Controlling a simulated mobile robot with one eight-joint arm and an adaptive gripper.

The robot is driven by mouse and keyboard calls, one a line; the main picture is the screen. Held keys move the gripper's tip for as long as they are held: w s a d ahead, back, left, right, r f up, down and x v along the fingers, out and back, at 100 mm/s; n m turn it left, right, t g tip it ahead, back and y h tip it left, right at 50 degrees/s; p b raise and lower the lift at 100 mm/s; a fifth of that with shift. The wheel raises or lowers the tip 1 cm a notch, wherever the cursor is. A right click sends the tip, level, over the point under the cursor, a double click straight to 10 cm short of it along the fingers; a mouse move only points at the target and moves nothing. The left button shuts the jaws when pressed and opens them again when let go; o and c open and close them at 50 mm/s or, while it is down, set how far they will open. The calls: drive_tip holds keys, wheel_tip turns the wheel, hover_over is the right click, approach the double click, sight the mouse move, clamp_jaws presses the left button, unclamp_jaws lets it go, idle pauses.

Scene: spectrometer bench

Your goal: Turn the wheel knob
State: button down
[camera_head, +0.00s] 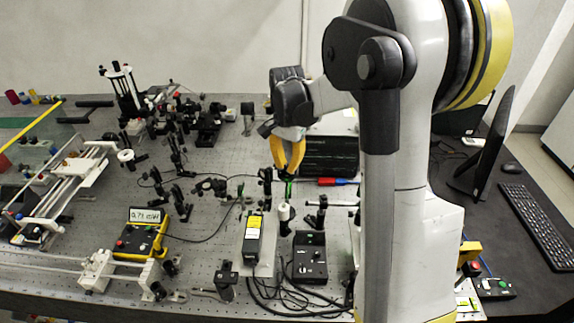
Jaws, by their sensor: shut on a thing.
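My gripper (288,174) has yellow fingers and points down at the middle of the optical bench. Its fingertips come together at the top of a slim dark post assembly with a green part (288,188). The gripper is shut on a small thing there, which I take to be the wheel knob. The fingers hide most of it, so its shape and turn angle cannot be told. A white cylinder on a post (284,212) stands just in front of the green part.
Dark optics mounts (203,125) crowd the bench at the left and back. A black panel (330,156) stands behind right of the gripper. A yellow meter (140,233), a black control box (310,256) and loose cables fill the front. A monitor (486,150) and keyboard (540,226) are at right.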

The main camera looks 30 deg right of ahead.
sight(287, 165)
idle(0.3)
drive_tip(key=c, duration=1.4)
unclamp_jaws()
drive_tip(key=shift+r, duration=0.1)
wheel_tip(287, 165, up, 12)
drive_tip(key=shift+f, duration=0.1)
drive_tip(key=s+a+f+n+t+b, duration=0.2)
drive_tip(key=s+a+f+n+b, duration=0.2)
drive_tip(key=s+a, duration=0.1)
drive_tip(key=s+a+f+n+t+b, duration=0.2)
drive_tip(key=s+a+f+n+b, duration=0.2)
drive_tip(key=s, duration=0.3)
drive_tip(key=s+a+f+n+t+b, duration=0.3)
drive_tip(key=s+a+f+n, duration=0.1)
drive_tip(key=s+a+f, duration=0.2)
drive_tip(key=shift+a+f+n+b, duration=0.25)
drive_tip(key=shift+n+b, duration=0.15)
